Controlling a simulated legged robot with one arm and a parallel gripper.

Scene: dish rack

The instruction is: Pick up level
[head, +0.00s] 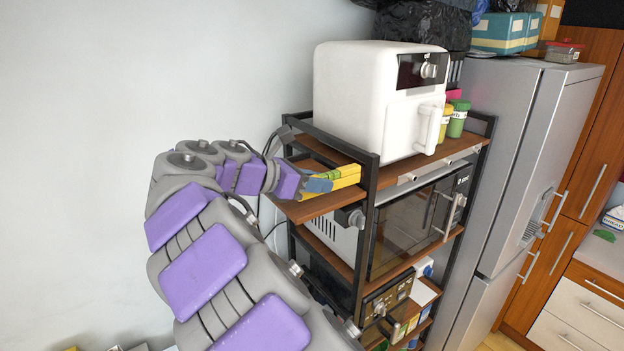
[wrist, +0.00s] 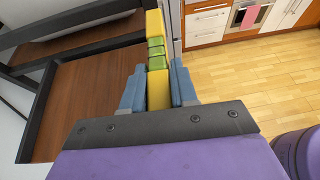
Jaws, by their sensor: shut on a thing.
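The level is a yellow bar with a green middle part. In the wrist view the level (wrist: 156,52) stands out between the two blue fingers of my gripper (wrist: 158,82), which is shut on it. In the head view the level (head: 346,172) lies along the end of my gripper (head: 318,185), over the side shelf (head: 312,207) of the rack. I cannot tell whether the level touches the shelf. The fingers cover part of the level.
A black-framed rack holds a white air fryer (head: 370,95) on top and a microwave (head: 415,225) below. A rack post (head: 368,190) stands close to the level. A grey fridge (head: 525,130) is at the right. In the wrist view the wooden floor (wrist: 255,75) is clear.

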